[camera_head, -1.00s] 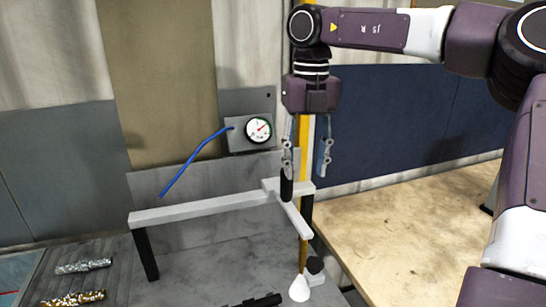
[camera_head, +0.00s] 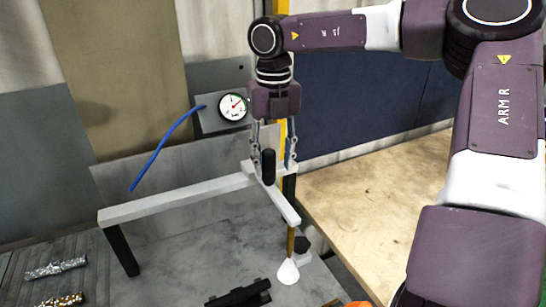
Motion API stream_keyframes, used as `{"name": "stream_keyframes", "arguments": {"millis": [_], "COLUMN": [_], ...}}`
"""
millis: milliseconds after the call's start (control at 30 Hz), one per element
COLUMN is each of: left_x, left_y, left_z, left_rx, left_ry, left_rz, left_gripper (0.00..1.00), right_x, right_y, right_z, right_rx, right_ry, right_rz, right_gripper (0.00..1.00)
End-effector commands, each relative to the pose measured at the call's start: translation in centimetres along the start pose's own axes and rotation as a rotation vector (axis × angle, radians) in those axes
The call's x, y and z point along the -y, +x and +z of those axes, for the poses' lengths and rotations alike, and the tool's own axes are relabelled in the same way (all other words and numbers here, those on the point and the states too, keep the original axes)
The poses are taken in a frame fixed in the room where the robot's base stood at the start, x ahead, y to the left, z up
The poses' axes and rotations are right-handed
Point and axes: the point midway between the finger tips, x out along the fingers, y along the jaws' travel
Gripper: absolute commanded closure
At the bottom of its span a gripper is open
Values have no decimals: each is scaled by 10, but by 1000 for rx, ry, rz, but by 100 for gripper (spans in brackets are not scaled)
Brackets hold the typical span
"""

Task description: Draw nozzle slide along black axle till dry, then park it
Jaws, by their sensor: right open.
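The nozzle slide (camera_head: 284,203) is a pale grey crosspiece at the right end of a long pale rail (camera_head: 175,203). An upright black handle (camera_head: 268,167) stands on it. A brass tube (camera_head: 291,241) hangs from its front arm, above a white cone (camera_head: 288,272). The black axle (camera_head: 238,295) lies low in the picture, left of the cone, partly cut off by the frame. My right gripper (camera_head: 272,158) points down and is open, its fingers on either side of the handle. I cannot tell whether they touch it. My left gripper is out of view.
A round gauge (camera_head: 233,107) with a blue hose (camera_head: 165,148) is on the back panel. A wooden tabletop (camera_head: 380,205) lies at right. Metallic rods (camera_head: 56,268) lie at lower left. A small dark block (camera_head: 302,244) stands behind the cone.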

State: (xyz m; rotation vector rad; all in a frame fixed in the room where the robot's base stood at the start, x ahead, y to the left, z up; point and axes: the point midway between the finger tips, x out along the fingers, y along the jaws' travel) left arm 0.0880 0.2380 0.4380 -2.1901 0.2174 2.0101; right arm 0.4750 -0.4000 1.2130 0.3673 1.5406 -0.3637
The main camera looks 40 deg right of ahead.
Motion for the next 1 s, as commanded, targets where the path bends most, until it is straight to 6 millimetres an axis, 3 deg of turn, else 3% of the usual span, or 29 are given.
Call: {"name": "stream_keyframes", "arguments": {"millis": [100, 267, 633, 1000], "left_x": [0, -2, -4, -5], "left_y": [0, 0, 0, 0], "left_z": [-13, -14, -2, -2], "left_rx": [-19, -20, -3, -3], "left_ry": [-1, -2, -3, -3], "left_rz": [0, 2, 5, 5], "left_gripper": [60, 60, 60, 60], "right_x": [0, 0, 0, 2], "right_y": [2, 2, 2, 2], "right_z": [0, 0, 0, 0], "right_rx": [0, 0, -1, -1], "right_ry": [-1, -1, -1, -1], "right_rz": [-1, -1, -1, -1], "right_gripper": [60, 60, 100, 100]}}
